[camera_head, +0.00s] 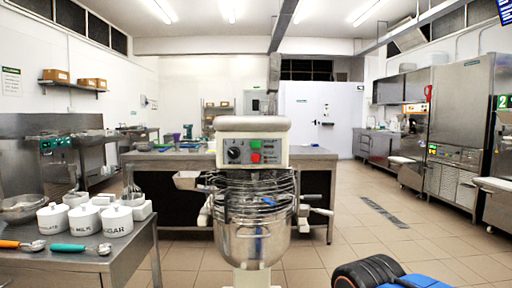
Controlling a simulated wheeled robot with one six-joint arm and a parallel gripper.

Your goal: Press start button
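No start button is readably labelled. A mixer (251,124) stands upright in the middle, facing me. Its front panel has a green button (255,144) above a red button (255,157), with a dark dial (235,153) to their left. The steel machine at left has a control panel (55,144) with small green marks. The tall steel cabinet at right has a lit panel (454,154) with a small green light. A green plate with a "2" (503,102) shows on a machine at the right edge. My gripper is not in view.
A steel table (95,262) with white jars and two scoops stands at front left. A worktable (318,154) stands behind the mixer. A black ribbed and blue part (385,273) shows at bottom right. Tiled floor (345,240) is open right of the mixer, with a drain grate (384,212).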

